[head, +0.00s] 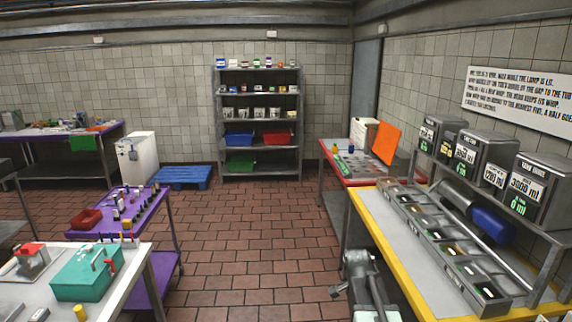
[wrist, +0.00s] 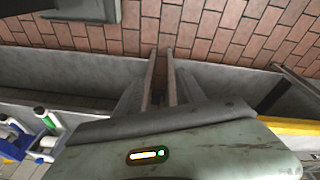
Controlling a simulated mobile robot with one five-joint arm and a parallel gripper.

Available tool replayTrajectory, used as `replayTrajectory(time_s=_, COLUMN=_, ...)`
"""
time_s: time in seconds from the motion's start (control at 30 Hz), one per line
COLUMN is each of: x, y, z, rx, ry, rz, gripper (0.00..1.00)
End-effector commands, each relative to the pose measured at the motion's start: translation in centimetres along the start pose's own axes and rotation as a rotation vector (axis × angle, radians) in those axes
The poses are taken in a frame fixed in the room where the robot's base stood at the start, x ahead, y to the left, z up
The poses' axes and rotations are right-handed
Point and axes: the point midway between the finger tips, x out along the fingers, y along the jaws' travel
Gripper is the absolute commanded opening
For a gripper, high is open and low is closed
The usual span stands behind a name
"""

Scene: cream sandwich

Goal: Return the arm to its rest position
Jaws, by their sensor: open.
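My arm (head: 365,290) shows at the bottom of the head view as grey links, low beside the left edge of the yellow-edged counter (head: 408,268). My gripper (wrist: 163,62) is in the wrist view, with two thin fingers apart and nothing between them. The fingers point toward the brick floor (wrist: 215,28). A small lit display shows on the grey housing below them. I cannot make out the fingertips in the head view.
The counter holds a row of metal bins (head: 440,240) and dispensers (head: 485,160). A purple table (head: 160,205) and a white table with a teal box (head: 88,272) stand at left. A shelf (head: 259,177) stands at the back. The middle floor (head: 245,235) is clear.

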Motion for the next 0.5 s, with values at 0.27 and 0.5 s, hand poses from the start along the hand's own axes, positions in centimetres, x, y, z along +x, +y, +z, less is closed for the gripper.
replayTrajectory(time_s=0.27, x=1.8, y=1.5, z=13.4, rx=-0.900, ry=-0.115, rz=-0.145, gripper=0.47)
replayTrajectory(time_s=0.5, x=1.6, y=1.2, z=14.0, rx=-1.227, ry=-0.111, rz=-0.191, gripper=0.47)
